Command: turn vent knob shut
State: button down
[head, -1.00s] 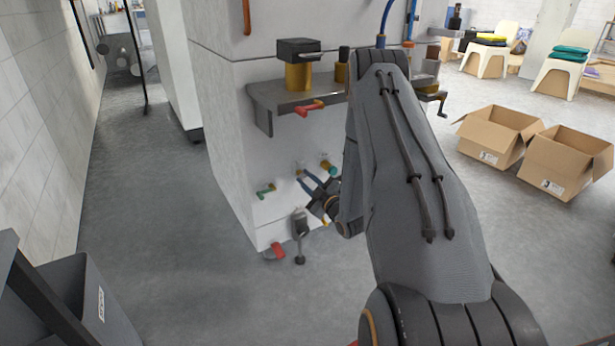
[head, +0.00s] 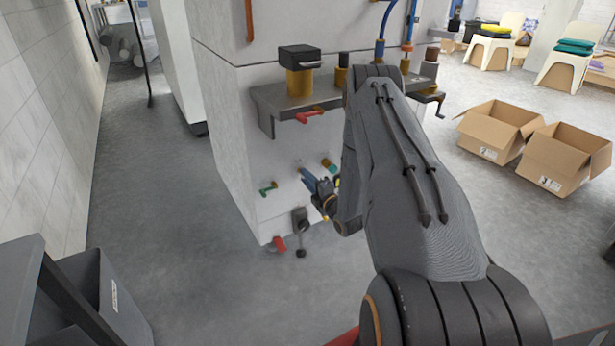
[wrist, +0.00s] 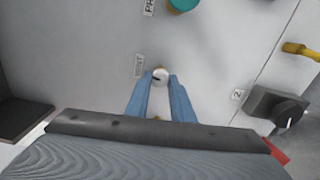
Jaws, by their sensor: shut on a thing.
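The vent knob (wrist: 160,74) is a small round pale knob on the white panel, with a small label (wrist: 138,65) just left of it whose text is hard to read. In the wrist view my gripper (wrist: 160,79) has its two blue fingers on either side of the knob, shut on it. In the head view my gripper (head: 306,176) is low against the white cabinet front, and the knob is barely visible at its fingertips. The knob's exact turn angle cannot be told.
A teal knob (wrist: 184,4) sits above. A dark box with a rotary knob (wrist: 287,112) and a yellow handle (wrist: 300,49) are at the right. A green valve handle (head: 268,188) is close left. A shelf with a red handle (head: 310,115) juts out above.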

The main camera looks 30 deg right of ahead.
jog(key=shift+s+f+n+p, duration=0.1)
jog(key=shift+n+p, duration=0.3)
jog(key=shift+n, duration=0.6)
jog(key=c, duration=1.5)
grip_release()
jog(key=shift+c, duration=0.2)
jog(key=s+p, duration=0.1)
jog(key=s, duration=0.6)
jog(key=shift+s+d, duration=0.15)
jog(key=shift+s, duration=0.2)
